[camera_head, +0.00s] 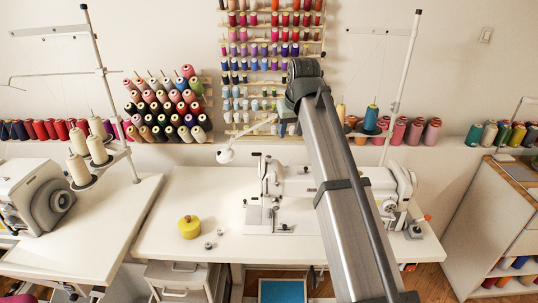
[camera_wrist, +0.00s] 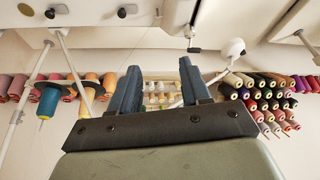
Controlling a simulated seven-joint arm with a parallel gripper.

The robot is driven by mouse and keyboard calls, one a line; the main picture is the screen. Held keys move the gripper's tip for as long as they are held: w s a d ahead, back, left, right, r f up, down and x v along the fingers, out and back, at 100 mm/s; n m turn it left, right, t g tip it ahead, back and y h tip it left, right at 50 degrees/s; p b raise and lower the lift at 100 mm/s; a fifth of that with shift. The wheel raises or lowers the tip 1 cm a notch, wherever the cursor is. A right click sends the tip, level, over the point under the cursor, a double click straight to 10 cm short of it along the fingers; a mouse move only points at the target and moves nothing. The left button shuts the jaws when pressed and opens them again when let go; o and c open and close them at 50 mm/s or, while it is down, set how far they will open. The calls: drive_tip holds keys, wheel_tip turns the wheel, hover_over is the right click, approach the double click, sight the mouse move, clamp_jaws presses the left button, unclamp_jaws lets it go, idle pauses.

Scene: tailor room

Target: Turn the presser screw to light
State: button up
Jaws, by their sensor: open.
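The white sewing machine (camera_head: 294,188) stands on the white table, its needle head at the left end. A small knob-like part (camera_head: 257,156) sits on top of that head; it may be the presser screw, but it is too small to read any setting. In the wrist view my gripper (camera_wrist: 160,80) has its two blue-grey fingers apart with nothing between them. In the head view my arm crosses in front of the machine's right half and mostly hides the gripper. The gripper appears to be above and behind the machine, apart from it.
A white lamp (camera_head: 226,155) stands out left of the machine head, and shows in the wrist view (camera_wrist: 233,48). A yellow round container (camera_head: 189,227) and small metal parts (camera_head: 209,245) lie on the table. Thread racks (camera_head: 168,107) line the wall. The table's front left is mostly clear.

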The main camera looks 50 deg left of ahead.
sight(268, 156)
drive_tip(key=s+a, duration=0.3)
drive_tip(key=s, duration=0.1)
drive_tip(key=x, duration=1.2)
drive_tip(key=shift+s+a+f, duration=0.25)
drive_tip(key=shift+a, duration=0.05)
clamp_jaws()
